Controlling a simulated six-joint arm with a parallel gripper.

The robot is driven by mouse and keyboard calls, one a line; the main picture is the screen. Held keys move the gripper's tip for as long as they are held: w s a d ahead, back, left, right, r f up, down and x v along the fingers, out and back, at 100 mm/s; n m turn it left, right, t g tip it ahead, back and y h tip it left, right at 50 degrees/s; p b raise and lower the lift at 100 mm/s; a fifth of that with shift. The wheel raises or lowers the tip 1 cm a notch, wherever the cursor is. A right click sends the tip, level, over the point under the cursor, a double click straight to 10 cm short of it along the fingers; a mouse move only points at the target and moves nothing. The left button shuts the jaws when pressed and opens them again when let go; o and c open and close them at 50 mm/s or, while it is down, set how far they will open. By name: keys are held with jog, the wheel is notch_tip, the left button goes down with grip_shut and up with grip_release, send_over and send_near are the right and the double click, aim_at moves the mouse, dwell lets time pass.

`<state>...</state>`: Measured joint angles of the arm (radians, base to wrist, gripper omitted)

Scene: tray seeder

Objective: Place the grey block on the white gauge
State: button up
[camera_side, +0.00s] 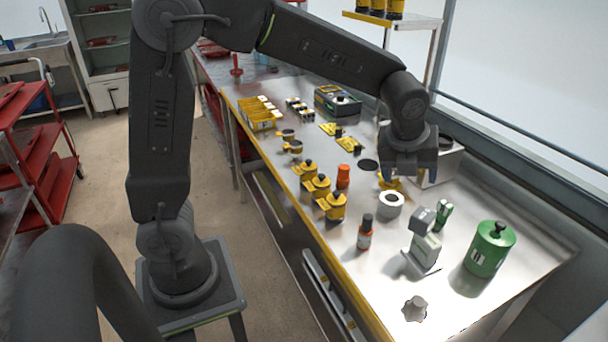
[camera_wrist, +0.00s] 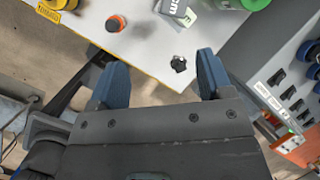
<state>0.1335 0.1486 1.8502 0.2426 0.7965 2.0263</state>
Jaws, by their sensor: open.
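The white gauge (camera_side: 426,247) stands upright on the bench right of centre, on a flat grey foot. A grey block-like piece (camera_side: 422,219) sits at its top; I cannot tell whether it is a separate block or the gauge's head. In the wrist view a grey piece marked "mm" (camera_wrist: 173,8) shows at the top edge, next to a pale part. My gripper (camera_side: 408,172) is open, above the bench toward the back, behind and apart from the gauge. Its two blue fingers (camera_wrist: 160,82) show in the wrist view, with nothing held between them.
A white ring (camera_side: 390,205), an orange-capped bottle (camera_side: 365,234) and a green canister (camera_side: 490,249) stand around the gauge. A small grey knob (camera_side: 415,308) lies nearer the front. Yellow containers (camera_side: 331,207) line the left edge. A metal box (camera_side: 445,165) stands behind my gripper.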

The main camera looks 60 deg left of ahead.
jog(key=s+a+r+n, duration=0.1)
jog(key=s+n, duration=1)
jog(key=n, duration=0.2)
jog(key=s+a+r+n+t+h, duration=0.1)
jog(key=s+r+n, duration=0.1)
jog(key=s+n, duration=0.9)
jog(key=shift+s+a+r+n, duration=0.2)
jog(key=shift+a+r+n, duration=0.1)
jog(key=shift+n, duration=0.9)
